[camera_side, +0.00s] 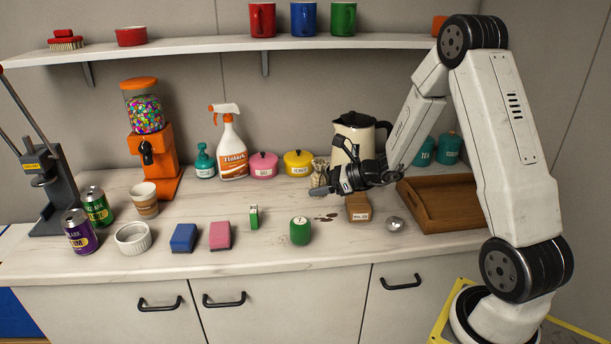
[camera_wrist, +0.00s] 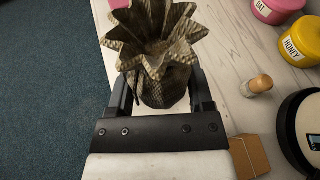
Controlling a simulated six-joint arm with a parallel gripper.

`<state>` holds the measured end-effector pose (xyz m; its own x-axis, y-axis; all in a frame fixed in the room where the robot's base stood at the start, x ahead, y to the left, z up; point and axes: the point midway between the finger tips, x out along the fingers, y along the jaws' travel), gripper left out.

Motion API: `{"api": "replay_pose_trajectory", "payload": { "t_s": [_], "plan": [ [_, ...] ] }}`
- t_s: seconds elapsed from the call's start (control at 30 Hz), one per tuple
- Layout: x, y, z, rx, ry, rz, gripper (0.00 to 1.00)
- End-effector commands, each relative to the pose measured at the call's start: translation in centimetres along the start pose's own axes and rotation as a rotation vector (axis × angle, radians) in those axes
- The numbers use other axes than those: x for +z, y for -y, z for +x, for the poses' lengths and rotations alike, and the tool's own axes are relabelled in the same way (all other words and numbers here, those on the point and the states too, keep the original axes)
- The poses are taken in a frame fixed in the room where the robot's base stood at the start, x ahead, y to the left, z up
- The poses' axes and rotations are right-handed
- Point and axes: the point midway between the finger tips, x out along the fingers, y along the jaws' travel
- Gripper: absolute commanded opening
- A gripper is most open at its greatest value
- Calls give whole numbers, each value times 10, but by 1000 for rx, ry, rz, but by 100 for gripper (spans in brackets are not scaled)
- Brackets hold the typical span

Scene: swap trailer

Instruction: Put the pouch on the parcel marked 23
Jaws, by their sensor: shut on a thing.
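The pouch (camera_wrist: 165,80) is a patterned, snakeskin-like bag with a flared, pointed top. My gripper (camera_wrist: 162,100) is shut on it, with a finger on each side. The parcel (camera_side: 358,207) is a small brown box on the counter, to the right of and below the gripper. It has a pale label whose number is too small to read. The parcel also shows at the lower right of the wrist view (camera_wrist: 249,156).
A cream kettle (camera_side: 358,133) stands behind the gripper. A wooden tray (camera_side: 441,222) and a small silver item (camera_side: 394,224) lie right of the parcel. A green timer (camera_side: 300,231) stands left of it, and dark spots mark the counter between. The shelf (camera_side: 210,49) hangs above.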

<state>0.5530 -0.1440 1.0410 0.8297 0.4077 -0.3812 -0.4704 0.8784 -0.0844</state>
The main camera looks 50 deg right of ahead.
Motion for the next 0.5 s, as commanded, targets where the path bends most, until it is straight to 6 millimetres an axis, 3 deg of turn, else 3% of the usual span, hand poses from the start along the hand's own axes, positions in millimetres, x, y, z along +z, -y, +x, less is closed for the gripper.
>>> {"api": "replay_pose_trajectory", "payload": {
  "t_s": [0.27,0.5],
  "plan": [
    [-4,14,-7,-55,-4,21,9],
    [-21,59,-36,-249,-19,101,9]
  ]
}}
